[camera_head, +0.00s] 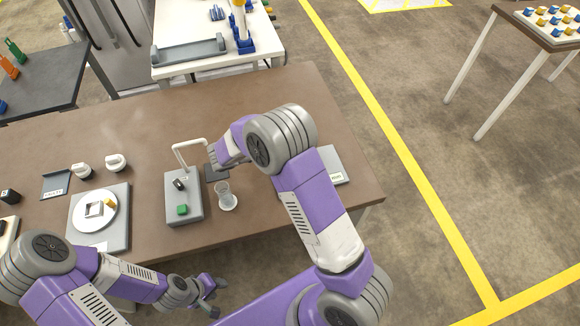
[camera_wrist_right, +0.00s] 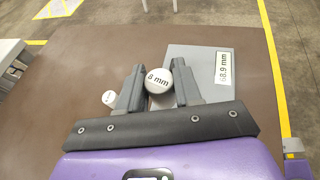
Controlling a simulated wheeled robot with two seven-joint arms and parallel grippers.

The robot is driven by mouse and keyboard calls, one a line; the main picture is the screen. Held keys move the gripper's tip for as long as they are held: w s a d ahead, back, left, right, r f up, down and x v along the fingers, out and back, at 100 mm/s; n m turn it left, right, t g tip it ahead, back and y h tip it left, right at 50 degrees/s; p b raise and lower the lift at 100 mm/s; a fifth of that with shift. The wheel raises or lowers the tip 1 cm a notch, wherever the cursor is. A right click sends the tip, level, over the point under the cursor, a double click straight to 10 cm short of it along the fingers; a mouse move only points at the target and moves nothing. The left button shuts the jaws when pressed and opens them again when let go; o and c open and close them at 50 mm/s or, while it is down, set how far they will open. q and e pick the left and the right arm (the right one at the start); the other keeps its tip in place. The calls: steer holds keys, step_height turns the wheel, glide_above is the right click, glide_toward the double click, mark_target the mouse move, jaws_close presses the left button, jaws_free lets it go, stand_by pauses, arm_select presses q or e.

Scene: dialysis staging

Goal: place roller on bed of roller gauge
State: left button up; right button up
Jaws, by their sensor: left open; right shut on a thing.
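A white roller (camera_wrist_right: 158,79) marked "8 mm" sits between the fingers of my right gripper (camera_wrist_right: 159,72), which is shut on it. In the right wrist view a grey plate labelled "68.9 mm" (camera_wrist_right: 224,69) lies behind and to the right of the roller. It looks like the roller gauge, but its bed cannot be made out. In the head view part of this plate (camera_head: 328,163) shows beyond my right arm, which hides the roller. My left gripper (camera_head: 217,297) is open and empty off the table's front edge.
A grey box (camera_head: 184,208) with a white bent tube and green button stands mid-table, beside a clear cup (camera_head: 224,197). Two white knobs (camera_head: 82,170) (camera_head: 116,162), a dark tray (camera_head: 55,184) and a plate with a round dish (camera_head: 89,213) are left. The brown table's back right is clear.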

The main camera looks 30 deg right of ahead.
steer(key=shift+m+g, duration=0.6)
steer(key=shift+g, duration=0.1)
steer(key=f+b, duration=0.1)
steer(key=f, duration=0.2)
steer(key=d+f, duration=0.1)
steer(key=f, duration=0.2)
steer(key=d+f+b, duration=0.1)
steer(key=f, duration=0.2)
steer(key=shift+w+d+f+b, duration=0.1)
steer(key=shift+w+b, duration=0.1)
steer(key=shift+b, duration=0.15)
steer(key=shift+f, duration=0.15)
steer(key=o, duration=1)
steer(key=shift+o, duration=0.2)
